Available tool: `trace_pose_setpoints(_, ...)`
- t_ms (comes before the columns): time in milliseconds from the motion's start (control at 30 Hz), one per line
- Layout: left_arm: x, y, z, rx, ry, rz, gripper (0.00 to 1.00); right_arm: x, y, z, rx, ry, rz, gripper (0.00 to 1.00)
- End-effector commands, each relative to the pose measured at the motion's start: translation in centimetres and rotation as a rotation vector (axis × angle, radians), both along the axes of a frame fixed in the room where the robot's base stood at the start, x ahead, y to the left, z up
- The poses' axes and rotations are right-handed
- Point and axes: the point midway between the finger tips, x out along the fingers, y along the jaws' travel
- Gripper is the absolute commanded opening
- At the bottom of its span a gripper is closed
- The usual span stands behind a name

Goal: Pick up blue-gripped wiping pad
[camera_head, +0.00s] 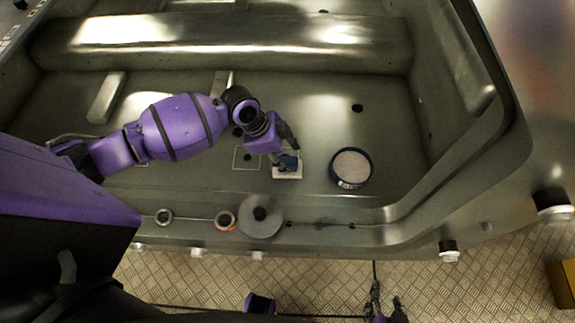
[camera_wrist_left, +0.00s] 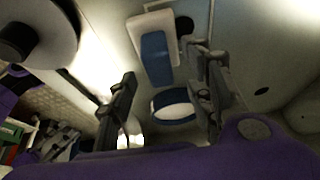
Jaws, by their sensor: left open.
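The blue-gripped wiping pad (camera_head: 288,174) lies on the metal floor of the body shell, a pale flat block with a blue grip on top. In the left wrist view the pad (camera_wrist_left: 166,22) shows its pale base and blue grip beyond the fingertips. My left gripper (camera_head: 287,152) is open right at the pad, partly covering the blue grip in the head view. Its fingers (camera_wrist_left: 161,68) stand apart with nothing held between them; contact with the grip cannot be told. My right gripper (camera_head: 387,300) is at the bottom edge, its dark fingers apart and empty.
A round dark-blue tin with a pale top (camera_head: 351,167) stands right of the pad. The shell's raised right wall (camera_head: 470,150) bounds the floor.

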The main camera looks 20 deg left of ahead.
Motion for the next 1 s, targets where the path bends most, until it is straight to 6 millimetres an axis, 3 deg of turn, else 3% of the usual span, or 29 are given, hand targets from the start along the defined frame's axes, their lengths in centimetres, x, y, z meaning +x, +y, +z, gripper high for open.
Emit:
trace_pose_setpoints(200,0.2,-0.8,-2.3,0.001,0.001,0.001,0.47,0.0,0.0,0.0,0.001,0.001,0.001,0.40)
trace_pose_setpoints(433,0.3,-0.8,-2.4,0.000,-0.001,-0.001,0.47,0.0,0.0,0.0,0.001,0.001,0.001,0.40)
trace_pose_setpoints(800,0.3,-0.8,-2.4,0.001,-0.002,0.000,0.00,0.0,0.0,-0.1,0.001,0.002,0.001,0.40)
trace_pose_setpoints(1000,0.3,-0.8,-2.3,0.001,-0.002,0.000,0.00,0.0,0.0,-0.1,0.001,0.002,0.001,0.40)
